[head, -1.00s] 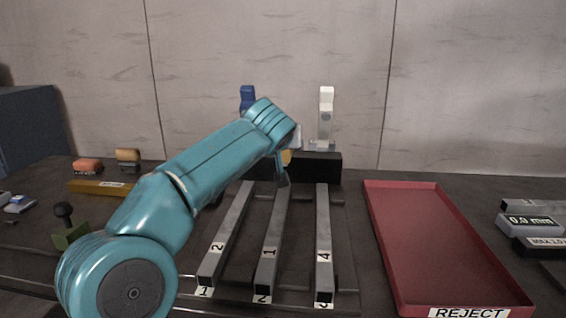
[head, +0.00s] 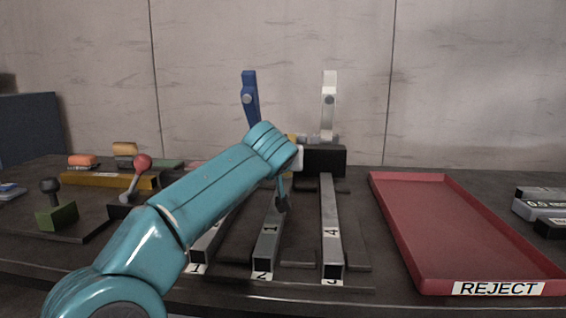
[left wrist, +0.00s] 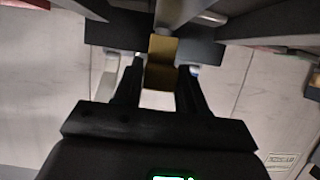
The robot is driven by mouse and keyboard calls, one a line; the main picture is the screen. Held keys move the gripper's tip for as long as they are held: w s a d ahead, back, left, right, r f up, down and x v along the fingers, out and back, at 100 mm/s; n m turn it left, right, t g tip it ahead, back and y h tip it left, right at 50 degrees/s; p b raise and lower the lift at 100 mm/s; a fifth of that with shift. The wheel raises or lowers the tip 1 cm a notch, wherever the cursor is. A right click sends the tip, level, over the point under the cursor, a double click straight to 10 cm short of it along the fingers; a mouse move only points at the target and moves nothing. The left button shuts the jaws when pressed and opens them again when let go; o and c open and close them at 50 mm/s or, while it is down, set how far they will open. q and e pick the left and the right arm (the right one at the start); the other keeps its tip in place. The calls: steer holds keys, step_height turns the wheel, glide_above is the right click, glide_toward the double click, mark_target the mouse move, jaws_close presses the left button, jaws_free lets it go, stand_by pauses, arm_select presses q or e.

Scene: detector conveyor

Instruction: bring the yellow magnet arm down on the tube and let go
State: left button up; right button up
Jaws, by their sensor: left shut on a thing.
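The yellow magnet arm shows as a small piece (head: 292,138) behind my left arm in the head view, lower than the raised blue magnet arm (head: 250,95) and white magnet arm (head: 329,105). In the left wrist view the yellow arm (left wrist: 162,48) lies between the fingers of my left gripper (left wrist: 160,82), which is shut on it. My right gripper is not in view.
A red REJECT tray (head: 440,230) stands at right. A red-knobbed lever (head: 142,163) and a black-knobbed green block (head: 55,212) stand at left.

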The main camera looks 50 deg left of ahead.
arm_select(q)
steer(key=shift+f, duration=0.1)
stand_by(0.3)
steer(key=o, duration=0.9)
steer(key=shift+c, duration=0.2)
steer(key=p+v, duration=0.2)
steer(key=v, duration=1.4)
steer(key=shift+s, duration=0.2)
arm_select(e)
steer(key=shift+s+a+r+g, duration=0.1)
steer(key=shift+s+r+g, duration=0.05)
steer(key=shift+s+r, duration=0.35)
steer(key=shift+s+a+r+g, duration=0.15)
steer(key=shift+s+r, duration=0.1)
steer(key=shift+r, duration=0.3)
arm_select(q)
steer(key=shift+d, duration=0.1)
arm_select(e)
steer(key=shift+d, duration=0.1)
